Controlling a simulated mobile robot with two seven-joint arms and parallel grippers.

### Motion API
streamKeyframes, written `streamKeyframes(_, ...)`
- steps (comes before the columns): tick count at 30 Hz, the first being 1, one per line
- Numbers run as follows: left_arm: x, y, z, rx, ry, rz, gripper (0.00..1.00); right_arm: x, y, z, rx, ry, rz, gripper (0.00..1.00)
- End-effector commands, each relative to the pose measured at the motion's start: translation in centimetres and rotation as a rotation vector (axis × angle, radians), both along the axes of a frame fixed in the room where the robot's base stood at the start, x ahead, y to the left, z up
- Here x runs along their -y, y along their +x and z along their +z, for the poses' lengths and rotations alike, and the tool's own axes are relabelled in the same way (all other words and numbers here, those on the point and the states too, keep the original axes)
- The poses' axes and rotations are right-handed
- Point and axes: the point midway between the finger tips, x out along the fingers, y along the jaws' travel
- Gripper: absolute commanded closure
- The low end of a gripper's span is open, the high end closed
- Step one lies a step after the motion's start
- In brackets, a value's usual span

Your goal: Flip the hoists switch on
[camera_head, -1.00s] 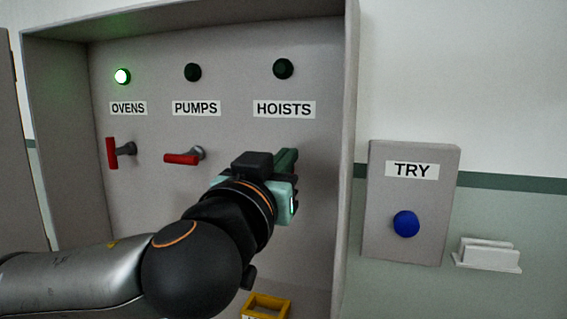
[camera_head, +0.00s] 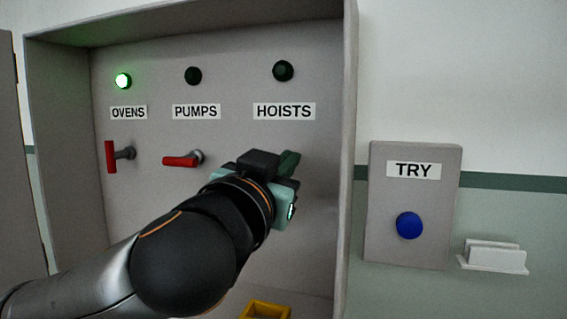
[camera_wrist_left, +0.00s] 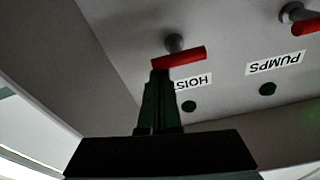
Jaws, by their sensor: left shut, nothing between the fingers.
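The hoists switch has a red handle (camera_wrist_left: 182,58) on a grey stem, lying roughly crosswise in the left wrist view; in the head view my arm hides it. Its HOISTS label (camera_head: 284,111) and dark lamp (camera_head: 283,71) show above my gripper. My left gripper (camera_wrist_left: 159,75) is shut and empty. In the wrist view its fingertips overlap one end of the red handle; I cannot tell whether they touch it. In the head view the gripper (camera_head: 290,160) points into the cabinet below the label. My right gripper is not in view.
The ovens switch (camera_head: 111,157) is vertical with its green lamp (camera_head: 123,81) lit. The pumps switch (camera_head: 181,161) is horizontal, its lamp (camera_head: 193,76) dark. The cabinet's side wall (camera_head: 349,160) stands right of my gripper. Beyond are a TRY box (camera_head: 385,245) with a blue button (camera_head: 409,225).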

Motion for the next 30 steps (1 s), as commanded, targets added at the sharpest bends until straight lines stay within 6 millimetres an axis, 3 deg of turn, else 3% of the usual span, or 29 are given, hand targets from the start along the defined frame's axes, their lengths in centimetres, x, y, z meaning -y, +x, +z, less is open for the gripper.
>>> streamKeyframes(30,0.10,0.05,-0.47,0.030,0.112,0.001,1.00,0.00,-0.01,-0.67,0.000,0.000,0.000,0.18)
